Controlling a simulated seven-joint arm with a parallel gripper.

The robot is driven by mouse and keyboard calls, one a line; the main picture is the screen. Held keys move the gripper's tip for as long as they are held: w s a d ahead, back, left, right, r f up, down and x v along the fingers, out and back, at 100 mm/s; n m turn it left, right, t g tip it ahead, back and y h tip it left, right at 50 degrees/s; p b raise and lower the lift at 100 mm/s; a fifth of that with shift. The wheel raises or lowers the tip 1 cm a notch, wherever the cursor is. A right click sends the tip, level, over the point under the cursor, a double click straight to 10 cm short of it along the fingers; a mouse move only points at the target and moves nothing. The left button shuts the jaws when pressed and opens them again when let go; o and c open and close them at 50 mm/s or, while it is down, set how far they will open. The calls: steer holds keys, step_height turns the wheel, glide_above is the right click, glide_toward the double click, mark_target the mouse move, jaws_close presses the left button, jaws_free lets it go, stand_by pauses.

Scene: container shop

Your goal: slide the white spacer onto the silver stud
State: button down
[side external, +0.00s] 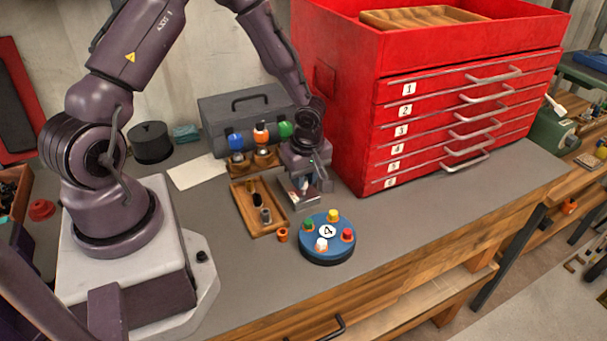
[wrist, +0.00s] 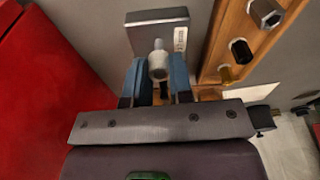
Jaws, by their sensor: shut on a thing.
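My gripper (side external: 303,188) points down over the bench, and its blue fingers (wrist: 159,80) are shut on the white spacer (wrist: 158,70). The silver stud (wrist: 158,46) shows just beyond the spacer in the wrist view, in line with it. I cannot tell whether the stud's end is inside the spacer's bore. A grey labelled plate (wrist: 146,19) lies under the stud; its edge shows below my gripper in the side view (side external: 300,203). The fingers hide the stud in the side view.
A wooden tray (side external: 244,209) with gold, black and silver pieces lies close by. A blue disc (side external: 327,253) with coloured pegs and an orange ring (side external: 282,235) stand in front. The red drawer cabinet (side external: 345,140) rises close on the right. A rack (side external: 252,160) with coloured bottles stands behind.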

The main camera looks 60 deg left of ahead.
steer(key=shift+f, duration=0.45)
stand_by(0.3)
steer(key=c, duration=0.9)
jaws_free()
steer(key=shift+r, duration=3.5)
